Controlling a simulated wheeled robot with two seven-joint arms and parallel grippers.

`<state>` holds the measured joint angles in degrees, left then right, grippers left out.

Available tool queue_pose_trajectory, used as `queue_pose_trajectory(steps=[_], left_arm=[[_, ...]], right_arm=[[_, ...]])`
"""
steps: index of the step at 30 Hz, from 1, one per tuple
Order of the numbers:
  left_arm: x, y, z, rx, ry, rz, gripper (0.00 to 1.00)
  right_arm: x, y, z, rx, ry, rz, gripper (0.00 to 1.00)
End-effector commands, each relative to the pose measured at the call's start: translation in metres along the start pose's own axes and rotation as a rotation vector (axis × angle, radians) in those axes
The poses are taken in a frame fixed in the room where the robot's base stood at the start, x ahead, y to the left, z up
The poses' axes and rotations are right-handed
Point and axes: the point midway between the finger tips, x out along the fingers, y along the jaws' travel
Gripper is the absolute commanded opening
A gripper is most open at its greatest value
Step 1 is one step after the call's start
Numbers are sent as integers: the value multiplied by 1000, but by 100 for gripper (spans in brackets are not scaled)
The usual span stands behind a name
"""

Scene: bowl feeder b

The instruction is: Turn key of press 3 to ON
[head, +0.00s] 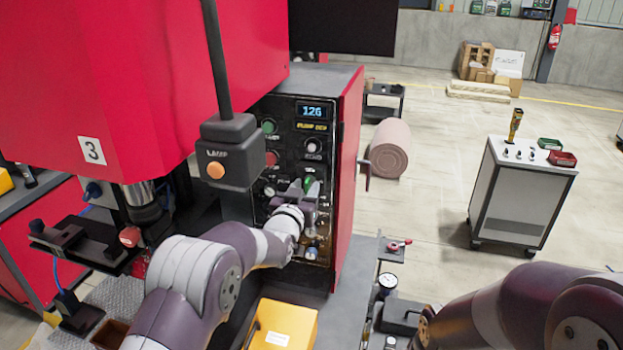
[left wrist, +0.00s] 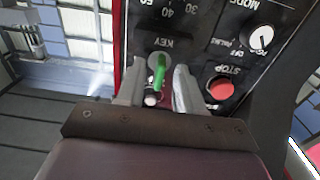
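Press 3 is the big red machine (head: 150,70) at the left of the head view, with a plate marked 3 (head: 92,151). Its black control panel (head: 290,143) has a display, knobs and buttons. In the left wrist view the green key (left wrist: 159,70) sits in a round lock under the upside-down word KEY. My left gripper (left wrist: 160,85) is at the panel, its two fingers on either side of the key with gaps visible, so it looks open around it. In the head view the left gripper (head: 308,188) partly covers the lower panel. My right gripper is out of view.
A red STOP button (left wrist: 221,88) and a white mode knob (left wrist: 260,38) are beside the key. A hanging lamp box (head: 230,152) is in front of the panel. A grey cart (head: 520,190) stands right.

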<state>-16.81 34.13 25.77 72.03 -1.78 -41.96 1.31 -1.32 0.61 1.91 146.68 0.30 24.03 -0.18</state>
Motion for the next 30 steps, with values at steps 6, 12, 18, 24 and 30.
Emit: queue_pose_trajectory(steps=[6,12,18,24,30], left_arm=[[0,0,0,0,0,0,0],[0,0,0,0,0,0,0],[0,0,2,65,2,0,0],[0,0,3,177,1,0,0],[0,0,3,290,0,0,0]], right_arm=[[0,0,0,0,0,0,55],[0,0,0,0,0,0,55],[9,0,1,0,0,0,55],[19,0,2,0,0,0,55],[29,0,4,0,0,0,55]])
